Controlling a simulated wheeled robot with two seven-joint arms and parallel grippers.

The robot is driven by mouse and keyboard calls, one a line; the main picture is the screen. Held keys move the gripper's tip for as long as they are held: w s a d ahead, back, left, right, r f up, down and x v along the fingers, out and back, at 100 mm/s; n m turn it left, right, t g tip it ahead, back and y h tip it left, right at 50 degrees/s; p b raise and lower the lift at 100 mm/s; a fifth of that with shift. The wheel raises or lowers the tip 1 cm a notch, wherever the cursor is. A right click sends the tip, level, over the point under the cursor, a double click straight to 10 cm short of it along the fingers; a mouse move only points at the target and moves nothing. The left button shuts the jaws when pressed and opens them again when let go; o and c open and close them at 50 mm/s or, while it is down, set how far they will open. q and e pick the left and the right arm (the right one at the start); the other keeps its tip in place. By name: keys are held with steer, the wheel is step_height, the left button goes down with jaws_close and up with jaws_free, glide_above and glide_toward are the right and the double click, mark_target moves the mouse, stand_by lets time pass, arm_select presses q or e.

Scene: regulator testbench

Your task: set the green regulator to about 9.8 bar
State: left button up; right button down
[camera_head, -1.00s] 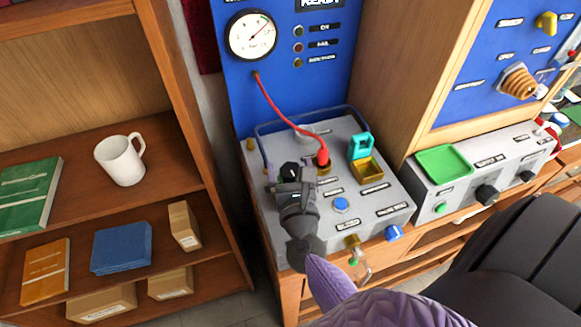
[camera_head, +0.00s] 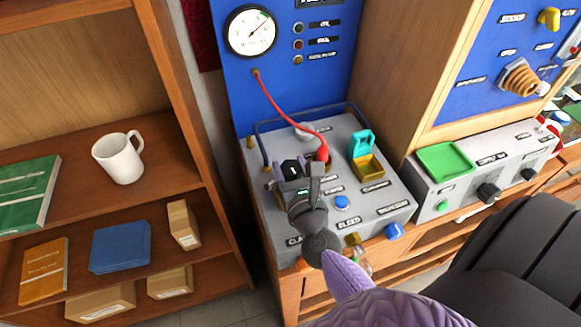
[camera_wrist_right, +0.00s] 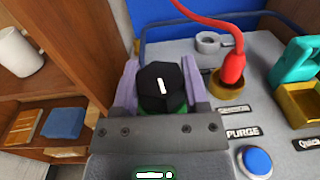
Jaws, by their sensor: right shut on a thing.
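The green regulator's black knob (camera_wrist_right: 160,88) has a white mark and a green base showing below it in the right wrist view. In the head view the knob (camera_head: 290,166) sits on the left part of the grey bench panel. My right gripper (camera_head: 293,177) is shut on it from above, with a finger on each side. The round pressure gauge (camera_head: 250,32) is on the blue upright panel; its needle points to the upper right, close to a green band. Its figures are too small to read. My left gripper is not in view.
A red hose (camera_head: 285,122) runs from below the gauge to a red plug (camera_wrist_right: 232,68) just right of the knob. A blue button (camera_head: 341,202) and a brass box with a teal lid (camera_head: 361,144) stand farther right. A wooden shelf is on the left.

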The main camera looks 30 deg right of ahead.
steer(key=n+y+b, duration=0.1)
steer(key=y, duration=0.1)
steer(key=shift+f+n+y, duration=0.15)
steer(key=shift+n+y, duration=0.25)
steer(key=n+y+b, duration=0.2)
steer(key=y+b, duration=0.1)
steer(key=y, duration=0.1)
steer(key=n+y+b, duration=0.3)
steer(key=y+b, duration=0.1)
steer(key=shift+n+g+y+b, duration=0.5)
steer(key=shift+n+y+b, duration=0.1)
steer(key=shift+y, duration=0.2)
steer(key=shift+n+g+y+b, duration=0.3)
steer(key=shift+n+y, duration=0.1)
steer(key=shift+y, duration=0.1)
steer(key=shift+r, duration=0.2)
steer(key=shift+c, duration=0.5)
jaws_free()
